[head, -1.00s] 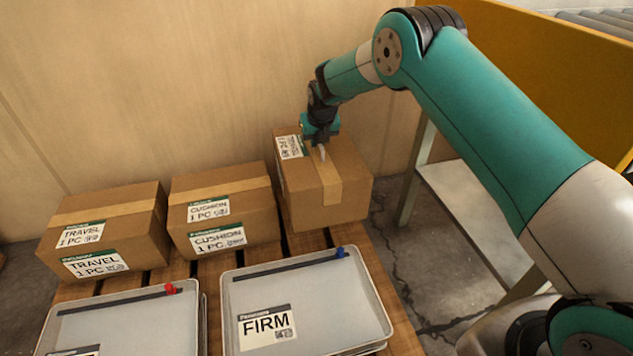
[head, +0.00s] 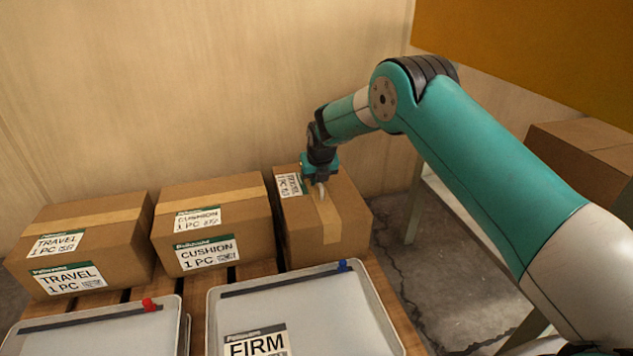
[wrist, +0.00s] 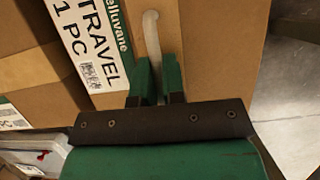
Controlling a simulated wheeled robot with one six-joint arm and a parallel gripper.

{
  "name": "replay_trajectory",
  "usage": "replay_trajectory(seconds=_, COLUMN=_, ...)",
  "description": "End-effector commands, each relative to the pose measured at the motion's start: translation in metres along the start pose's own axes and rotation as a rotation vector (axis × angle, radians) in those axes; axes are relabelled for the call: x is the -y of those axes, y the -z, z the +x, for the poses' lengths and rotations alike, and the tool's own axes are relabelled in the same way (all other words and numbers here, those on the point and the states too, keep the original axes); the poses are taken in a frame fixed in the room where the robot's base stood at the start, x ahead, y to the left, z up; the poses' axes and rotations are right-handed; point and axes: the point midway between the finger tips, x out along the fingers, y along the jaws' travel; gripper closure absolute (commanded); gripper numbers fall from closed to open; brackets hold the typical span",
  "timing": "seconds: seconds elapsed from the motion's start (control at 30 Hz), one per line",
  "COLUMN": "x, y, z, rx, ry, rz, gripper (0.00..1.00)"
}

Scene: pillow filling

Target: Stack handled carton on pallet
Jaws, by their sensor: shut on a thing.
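A brown handled carton (head: 345,240) is at the right end of the row of cartons over the wooden pallet (head: 390,300). A pale loop handle (wrist: 152,40) on its top shows in the wrist view, beside a white and green label reading TRAVEL 1 PC (wrist: 90,45). My gripper (head: 320,182) is above the carton's top, pointing down and shut on the handle; its green fingers (wrist: 158,80) close around the handle's lower end. The carton looks upright and about level with its neighbour. Whether its underside touches the pallet is hidden.
A CUSHION carton (head: 225,240) stands close on the left, with a TRAVEL carton (head: 105,255) beyond it. A tray marked FIRM (head: 305,300) and another tray (head: 90,335) lie in front. Another brown carton (head: 585,155) stands at the right behind my arm. A wall rises behind.

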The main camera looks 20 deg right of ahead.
Motion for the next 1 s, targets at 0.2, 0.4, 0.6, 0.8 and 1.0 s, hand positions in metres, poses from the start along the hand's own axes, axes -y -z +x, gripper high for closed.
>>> replay_trajectory(seconds=0.2, x=0.0, y=0.001, z=0.002, rx=-0.001, ry=0.0, rz=0.0, gripper=0.88)
replay_trajectory(seconds=0.4, x=0.0, y=0.001, z=0.001, rx=-0.001, ry=0.0, rz=0.0, gripper=0.64)
replay_trajectory(seconds=0.6, x=0.0, y=0.0, z=-0.001, rx=0.0, ry=0.0, rz=0.0, gripper=0.64)
replay_trajectory(seconds=0.8, x=0.0, y=-0.003, z=-0.032, rx=0.001, ry=0.0, rz=0.0, gripper=0.64)
replay_trajectory(seconds=1.0, x=0.0, y=-0.003, z=-0.077, rx=0.001, ry=0.0, rz=-0.001, gripper=0.64)
